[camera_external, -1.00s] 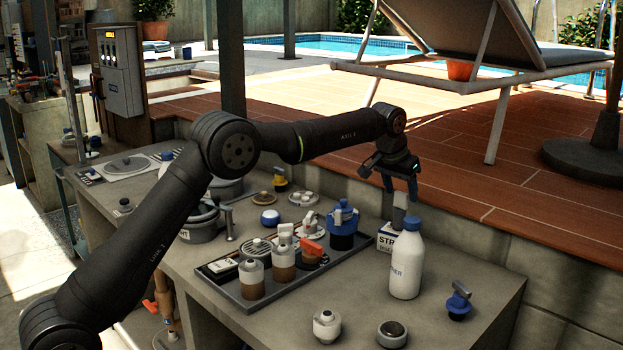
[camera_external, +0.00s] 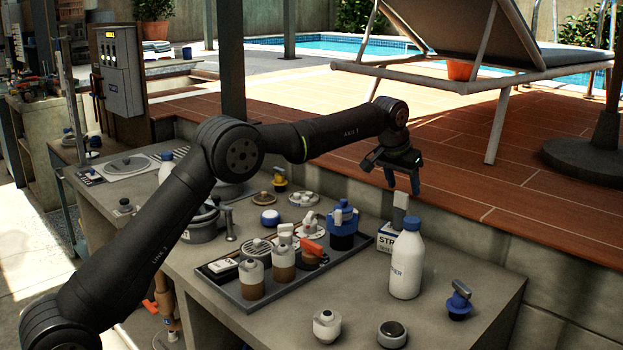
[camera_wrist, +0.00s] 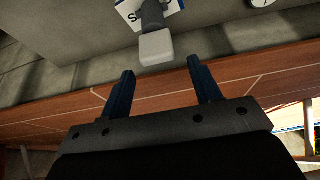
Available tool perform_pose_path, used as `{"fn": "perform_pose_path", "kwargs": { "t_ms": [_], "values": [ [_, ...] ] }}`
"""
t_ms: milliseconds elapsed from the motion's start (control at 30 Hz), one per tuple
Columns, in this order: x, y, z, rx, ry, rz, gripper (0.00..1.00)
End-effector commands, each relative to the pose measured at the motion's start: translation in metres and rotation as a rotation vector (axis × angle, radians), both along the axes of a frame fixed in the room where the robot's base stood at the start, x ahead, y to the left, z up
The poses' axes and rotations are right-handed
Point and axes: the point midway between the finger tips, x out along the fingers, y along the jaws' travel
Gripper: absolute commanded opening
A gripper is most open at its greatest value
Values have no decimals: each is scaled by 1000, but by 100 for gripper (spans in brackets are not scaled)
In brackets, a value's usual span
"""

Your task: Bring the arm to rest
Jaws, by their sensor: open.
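My gripper (camera_external: 402,186) hangs fingers-down in the air above the back edge of the grey workbench (camera_external: 450,318), just behind and above the white box with a grey-handled item on it. In the wrist view its two dark blue fingers (camera_wrist: 160,95) stand apart with nothing between them. The grey-handled item (camera_external: 400,208) stands on or behind the white box (camera_external: 385,239); it also shows ahead of the fingers in the wrist view (camera_wrist: 156,46), apart from them. A white bottle with a blue cap (camera_external: 405,266) stands in front of the box.
A dark tray (camera_external: 245,303) holds several capped jars and fittings. Several loose fittings, such as a blue valve (camera_external: 459,303) and a round knob (camera_external: 392,334), lie on the bench's front right. Behind is the raised tiled deck (camera_external: 520,185) with a lounger (camera_external: 470,45).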

Motion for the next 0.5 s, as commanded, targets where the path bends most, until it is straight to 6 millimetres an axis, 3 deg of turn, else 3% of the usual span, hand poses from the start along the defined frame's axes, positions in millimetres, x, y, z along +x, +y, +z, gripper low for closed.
{"fn": "perform_pose_path", "kwargs": {
  "t_ms": [200,500],
  "values": [
    [-2,2,-31,2,1,0,57],
    [-19,18,32,-1,-1,0,57]
  ]
}}
